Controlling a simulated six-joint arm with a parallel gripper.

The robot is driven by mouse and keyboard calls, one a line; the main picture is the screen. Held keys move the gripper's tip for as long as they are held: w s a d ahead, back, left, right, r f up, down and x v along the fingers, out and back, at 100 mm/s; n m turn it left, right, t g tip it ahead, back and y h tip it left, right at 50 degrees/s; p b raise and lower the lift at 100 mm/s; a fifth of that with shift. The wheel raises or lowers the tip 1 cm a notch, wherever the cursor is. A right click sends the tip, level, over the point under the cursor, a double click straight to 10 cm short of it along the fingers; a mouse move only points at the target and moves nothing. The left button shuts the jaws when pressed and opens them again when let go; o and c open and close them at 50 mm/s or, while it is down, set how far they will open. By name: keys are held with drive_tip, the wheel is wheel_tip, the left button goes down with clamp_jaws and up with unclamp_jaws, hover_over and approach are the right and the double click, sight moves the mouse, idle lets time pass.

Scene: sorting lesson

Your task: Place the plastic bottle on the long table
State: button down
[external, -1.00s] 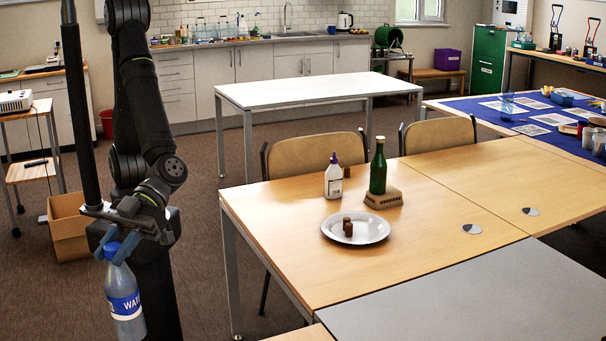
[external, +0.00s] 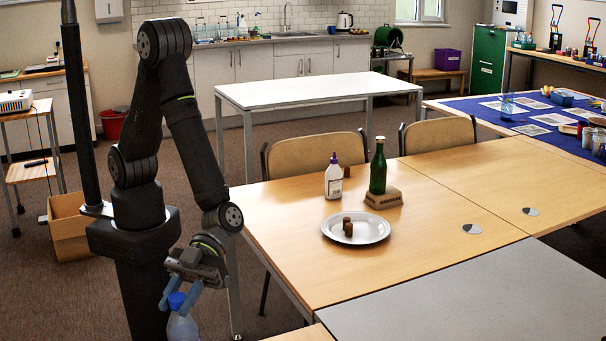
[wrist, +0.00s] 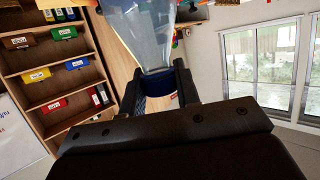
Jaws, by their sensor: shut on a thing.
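My gripper (external: 180,298) is shut on the plastic bottle (external: 183,328), a clear bottle with a blue cap. It holds the bottle by the neck, hanging upright at the lower left of the external view, left of the wooden table. The bottle's lower part is cut off by the frame edge. In the wrist view the bottle (wrist: 146,32) shows between the two fingers of my gripper (wrist: 158,85). The wooden table (external: 290,225), whose top runs across the middle right, stands to the right of the gripper. I cannot tell which table is the long one.
A grey table (external: 470,300) adjoins in front. A white table (external: 310,90) behind is bare.

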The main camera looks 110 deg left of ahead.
drive_tip(key=shift+f, duration=0.45)
drive_tip(key=c, duration=1.1)
unclamp_jaws()
drive_tip(key=shift+a+r, duration=0.2)
drive_tip(key=shift+a, duration=0.05)
drive_tip(key=v, duration=1.1)
drive_tip(key=shift+s+a+r, duration=0.1)
drive_tip(key=shift+a, duration=0.15)
drive_tip(key=shift+d, duration=0.1)
